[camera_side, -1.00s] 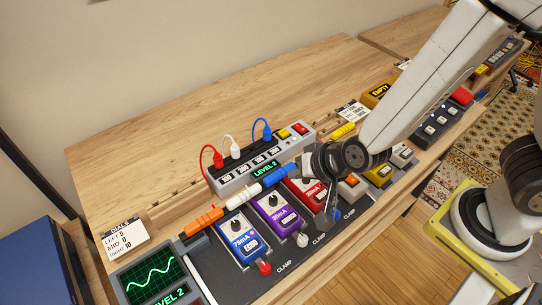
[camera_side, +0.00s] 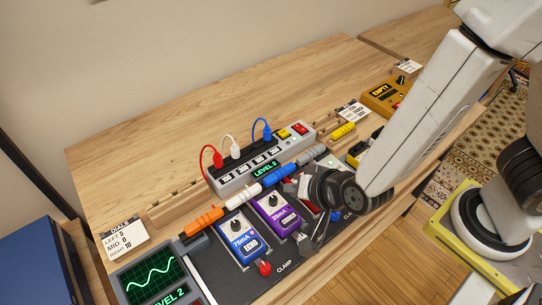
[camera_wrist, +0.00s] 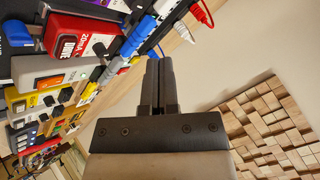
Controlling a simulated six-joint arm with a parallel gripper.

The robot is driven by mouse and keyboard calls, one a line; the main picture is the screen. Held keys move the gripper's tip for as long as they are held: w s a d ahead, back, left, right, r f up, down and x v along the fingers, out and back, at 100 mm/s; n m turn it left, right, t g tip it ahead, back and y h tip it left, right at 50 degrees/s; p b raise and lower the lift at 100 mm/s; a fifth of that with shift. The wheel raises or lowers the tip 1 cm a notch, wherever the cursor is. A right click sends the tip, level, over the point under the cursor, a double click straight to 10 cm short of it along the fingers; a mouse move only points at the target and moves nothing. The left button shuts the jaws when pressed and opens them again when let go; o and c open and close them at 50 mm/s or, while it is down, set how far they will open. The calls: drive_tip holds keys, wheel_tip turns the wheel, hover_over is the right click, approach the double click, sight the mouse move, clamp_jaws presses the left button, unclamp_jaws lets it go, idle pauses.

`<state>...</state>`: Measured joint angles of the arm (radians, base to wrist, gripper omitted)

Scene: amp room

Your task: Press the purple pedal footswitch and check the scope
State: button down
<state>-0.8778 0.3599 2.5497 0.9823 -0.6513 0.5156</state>
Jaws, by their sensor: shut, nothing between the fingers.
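The purple pedal (camera_side: 276,209) sits between the blue pedal and the red pedal in the side view. Its knob and lower plate show. The scope (camera_side: 150,281) at the lower left shows a green wave and "LEVEL 2".
The blue pedal (camera_side: 240,238) has a red clamp knob (camera_side: 264,268) in front. The red pedal (camera_wrist: 85,38) is mostly hidden by my wrist in the side view. Behind the pedals stands a power strip (camera_side: 262,160) with red, white and blue cables. Bare wood lies behind it.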

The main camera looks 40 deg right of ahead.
sight(291, 221)
drive_tip(key=shift+f, duration=0.1)
drive_tip(key=shift+f, duration=4.25)
drive_tip(key=shift+f, duration=0.9)
drive_tip(key=shift+r, duration=0.1)
idle(0.4)
drive_tip(key=shift+r, duration=0.75)
drive_tip(key=shift+r, duration=0.15)
drive_tip(key=shift+r, duration=2.4)
